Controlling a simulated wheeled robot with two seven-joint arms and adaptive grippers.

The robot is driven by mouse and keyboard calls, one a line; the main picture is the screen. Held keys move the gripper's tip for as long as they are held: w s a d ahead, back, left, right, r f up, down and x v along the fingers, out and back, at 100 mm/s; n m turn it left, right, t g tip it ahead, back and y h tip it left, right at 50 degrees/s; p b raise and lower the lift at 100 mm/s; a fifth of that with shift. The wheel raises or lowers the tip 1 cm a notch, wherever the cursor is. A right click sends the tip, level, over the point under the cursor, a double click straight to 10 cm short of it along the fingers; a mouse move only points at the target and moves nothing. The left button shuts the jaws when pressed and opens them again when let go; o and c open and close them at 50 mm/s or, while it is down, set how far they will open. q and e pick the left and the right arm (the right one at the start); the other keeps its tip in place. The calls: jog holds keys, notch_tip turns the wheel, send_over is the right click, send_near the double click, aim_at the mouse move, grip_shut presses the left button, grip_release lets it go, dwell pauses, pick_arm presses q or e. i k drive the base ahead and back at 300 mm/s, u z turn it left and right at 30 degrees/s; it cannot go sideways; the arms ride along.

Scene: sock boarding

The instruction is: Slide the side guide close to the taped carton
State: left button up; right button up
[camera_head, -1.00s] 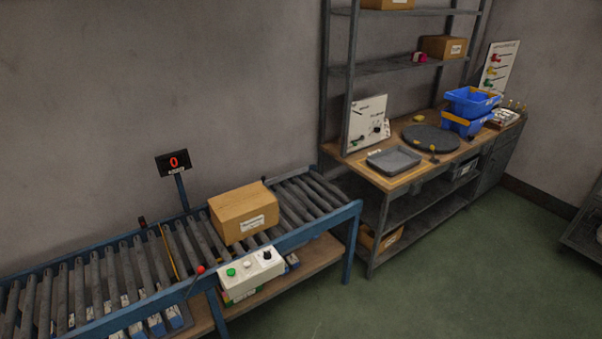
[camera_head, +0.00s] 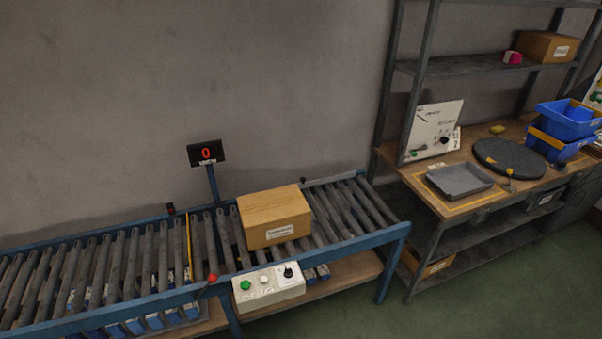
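The carton (camera_head: 262,203), a closed tan box with a white label on its front, sits on the rollers toward the right part of the conveyor (camera_head: 140,304). A thin yellow bar (camera_head: 188,246) lies across the rollers left of the carton, apart from it. A red-knobbed lever (camera_head: 212,278) stands at the front rail. I cannot tell for certain which part is the side guide. Neither of my grippers is in view.
A control box (camera_head: 268,289) with a green button and black knob hangs on the front rail. A display (camera_head: 207,153) reading 0 stands behind the conveyor. A workbench (camera_head: 436,202) with a grey tray (camera_head: 460,181) and blue bins (camera_head: 563,122) is at right.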

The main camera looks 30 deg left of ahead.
aim_at(303, 184)
jog(key=u, duration=0.5)
jog(key=i, duration=0.7)
jog(key=u, duration=0.55)
